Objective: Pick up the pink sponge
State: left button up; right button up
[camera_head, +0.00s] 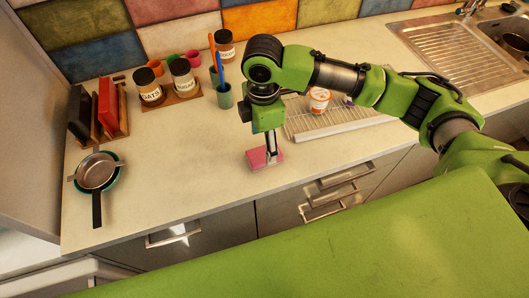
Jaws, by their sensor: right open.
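The pink sponge (257,158) lies flat on the pale countertop near its front edge, in the middle of the head view. My right gripper (271,156) points down right over the sponge, at its right part. It is open, and its fingers hide a little of the sponge. I cannot tell whether the fingers touch it. My left gripper is not in view.
A white drying rack (335,122) with a cup (319,99) stands right of my right gripper. A teal utensil cup (224,96) and labelled jars (150,88) stand behind. A pan (96,172) lies at left. Counter between pan and sponge is clear.

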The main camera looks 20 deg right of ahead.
aim_at(264, 156)
jog(key=shift+f, duration=0.55)
jog(key=shift+w+f, duration=0.2)
jog(key=shift+f, duration=0.05)
jog(key=f, duration=0.1)
jog(key=f+p, duration=0.2)
jog(key=f, duration=0.1)
jog(key=shift+w+d, duration=0.1)
jog(key=shift+d, duration=0.15)
jog(key=shift+f, duration=0.6)
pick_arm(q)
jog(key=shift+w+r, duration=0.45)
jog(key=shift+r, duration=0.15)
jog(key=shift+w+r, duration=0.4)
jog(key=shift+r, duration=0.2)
pick_arm(e)
jog(key=c, duration=0.9)
